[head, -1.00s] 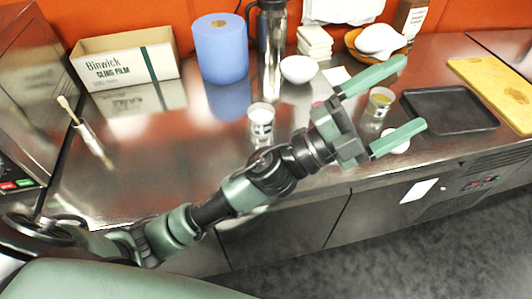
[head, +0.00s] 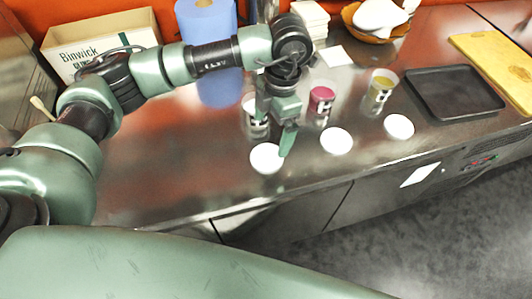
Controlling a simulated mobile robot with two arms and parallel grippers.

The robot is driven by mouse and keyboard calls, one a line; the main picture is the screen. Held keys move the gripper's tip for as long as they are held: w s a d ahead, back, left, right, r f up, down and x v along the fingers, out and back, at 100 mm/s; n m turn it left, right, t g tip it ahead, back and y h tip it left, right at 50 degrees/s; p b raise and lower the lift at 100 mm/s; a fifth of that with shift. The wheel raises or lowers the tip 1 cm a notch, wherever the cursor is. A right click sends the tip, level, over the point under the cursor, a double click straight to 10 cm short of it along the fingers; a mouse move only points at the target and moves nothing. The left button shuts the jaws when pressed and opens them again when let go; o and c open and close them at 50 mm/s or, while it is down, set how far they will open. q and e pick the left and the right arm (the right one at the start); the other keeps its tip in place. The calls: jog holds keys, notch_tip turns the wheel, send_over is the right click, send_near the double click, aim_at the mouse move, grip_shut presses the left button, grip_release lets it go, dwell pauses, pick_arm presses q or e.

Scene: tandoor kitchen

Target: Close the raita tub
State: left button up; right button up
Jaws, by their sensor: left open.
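The raita tub (head: 252,126) is the left one of three small printed tubs on the steel counter. My left arm partly covers it; its top and contents are mostly hidden. A flat round white lid (head: 264,160) lies in front of it, apart from it, near the counter's front edge. My left gripper (head: 286,148) is open and points down beside the raita tub, its visible fingertip at the lid's right rim. I cannot tell whether it touches the lid. The other finger is not clear. My right gripper is not in view.
A tub with pink contents (head: 321,101) and one with yellow-green contents (head: 379,92) stand to the right, uncovered. Two more white lids (head: 336,141) (head: 399,126) lie before them. A black tray (head: 455,93) is farther right.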

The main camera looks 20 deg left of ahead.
aim_at(267, 157)
pick_arm(q)
jog(key=shift+d, duration=0.1)
jog(key=shift+s+f+p, duration=0.2)
jog(key=shift+f+p, duration=0.15)
jog(key=shift+f, duration=1)
jog(key=shift+s+f+p, duration=0.2)
jog(key=shift+f+p, duration=0.15)
jog(key=shift+p, duration=0.1)
jog(key=f, duration=0.1)
jog(key=f+p, duration=0.1)
jog(key=f, duration=0.1)
jog(key=shift+s+a+f+p, duration=0.25)
jog(key=shift+s+f+p, duration=0.05)
jog(key=shift+s, duration=0.1)
jog(key=shift+f, duration=0.4)
jog(key=c, duration=1.3)
